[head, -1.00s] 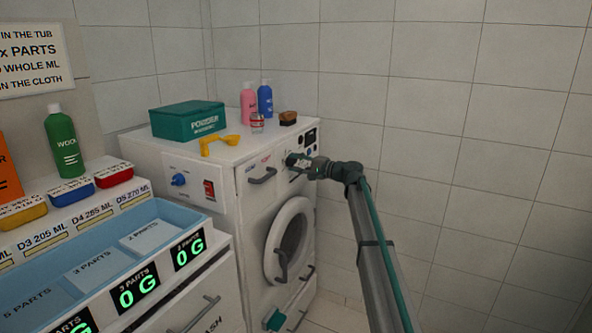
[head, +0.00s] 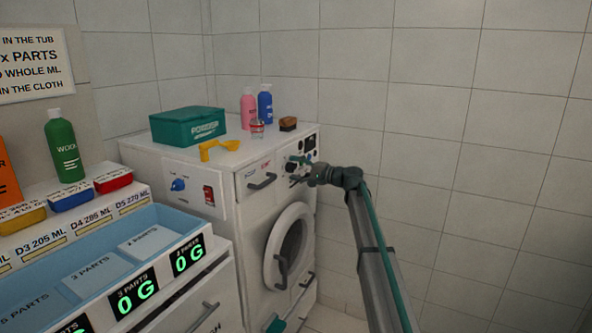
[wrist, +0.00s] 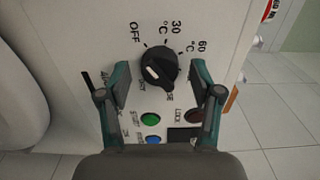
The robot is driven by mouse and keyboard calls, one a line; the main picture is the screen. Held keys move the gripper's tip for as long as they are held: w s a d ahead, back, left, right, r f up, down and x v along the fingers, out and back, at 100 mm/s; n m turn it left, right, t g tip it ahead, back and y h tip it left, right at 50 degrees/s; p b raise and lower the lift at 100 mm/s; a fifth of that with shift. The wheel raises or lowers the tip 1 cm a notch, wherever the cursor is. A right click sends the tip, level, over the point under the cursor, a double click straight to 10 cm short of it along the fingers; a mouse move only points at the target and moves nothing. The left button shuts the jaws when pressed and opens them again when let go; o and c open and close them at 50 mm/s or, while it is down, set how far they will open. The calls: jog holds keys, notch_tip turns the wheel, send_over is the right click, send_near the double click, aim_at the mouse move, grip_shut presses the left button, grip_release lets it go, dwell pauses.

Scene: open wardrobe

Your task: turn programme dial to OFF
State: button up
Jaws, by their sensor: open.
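The black programme dial (wrist: 156,58) sits on the white front panel in the wrist view. Its white pointer mark is on the lower left side of the knob, away from the OFF label (wrist: 135,33) at upper left. The 30 °C and 60 °C labels are above and to the right. My gripper (wrist: 160,66) is open, with one teal finger on each side of the dial and visible gaps between. In the head view my gripper (head: 300,174) is at the upper front of the washing machine (head: 250,215), where it hides part of the panel.
In the wrist view, green (wrist: 150,119) and blue (wrist: 153,140) buttons lie below the dial. On the machine top are a teal powder box (head: 188,127), yellow scoop (head: 218,148), pink (head: 248,108) and blue (head: 265,104) bottles. Tiled wall stands to the right.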

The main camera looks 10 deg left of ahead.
jog(key=shift+d, duration=0.1)
jog(key=v, duration=1.2)
jog(key=shift+f, duration=0.15)
